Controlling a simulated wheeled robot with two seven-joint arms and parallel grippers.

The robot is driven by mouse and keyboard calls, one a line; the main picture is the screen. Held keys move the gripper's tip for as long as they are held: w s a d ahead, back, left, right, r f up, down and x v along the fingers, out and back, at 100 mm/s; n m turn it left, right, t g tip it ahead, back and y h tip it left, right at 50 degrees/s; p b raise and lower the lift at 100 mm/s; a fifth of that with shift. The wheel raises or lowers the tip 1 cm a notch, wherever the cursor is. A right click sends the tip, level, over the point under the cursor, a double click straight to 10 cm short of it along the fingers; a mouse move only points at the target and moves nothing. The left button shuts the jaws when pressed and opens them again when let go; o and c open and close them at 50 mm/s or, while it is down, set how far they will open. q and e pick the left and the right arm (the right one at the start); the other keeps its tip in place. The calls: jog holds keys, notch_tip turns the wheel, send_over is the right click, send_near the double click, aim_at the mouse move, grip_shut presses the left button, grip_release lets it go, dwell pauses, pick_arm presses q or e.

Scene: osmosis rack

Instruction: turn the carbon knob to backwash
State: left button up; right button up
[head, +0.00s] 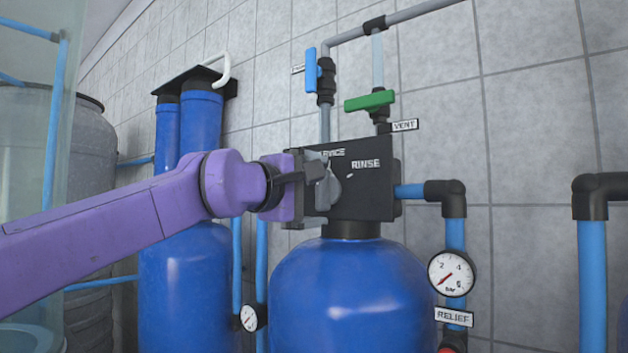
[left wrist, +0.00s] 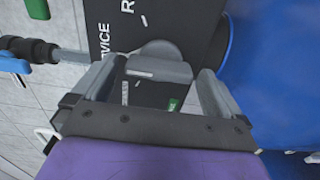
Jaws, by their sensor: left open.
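The grey carbon knob (head: 330,190) sits on the front of the black valve head (head: 372,190), which carries the words SERVICE, partly covered, and RINSE. The valve head tops a large blue tank (head: 350,300). My left gripper (head: 312,172) is at the knob, coming from the left. In the left wrist view the knob (left wrist: 158,68) lies between the two spread fingers of the gripper (left wrist: 158,72); I cannot tell whether they touch it. A pale mark shows on the knob. The backwash lettering is mostly hidden. My right gripper is out of view.
A blue-handled valve (head: 311,72) and a green-handled valve (head: 370,101) stand on pipes above the valve head. A pressure gauge (head: 452,273) and a RELIEF label (head: 454,317) are at the right. Blue filter housings (head: 200,120) stand behind my left arm.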

pick_arm(q)
jog(key=shift+s, duration=0.15)
jog(key=c, duration=1)
jog(key=shift+n, duration=0.3)
jog(key=shift+r+n+p, duration=0.1)
jog(key=shift+n+p, duration=0.3)
jog(key=shift+p, duration=0.05)
jog(key=n, duration=0.2)
jog(key=shift+n+p, duration=0.3)
jog(key=n, duration=0.4)
jog(key=shift+n, duration=2)
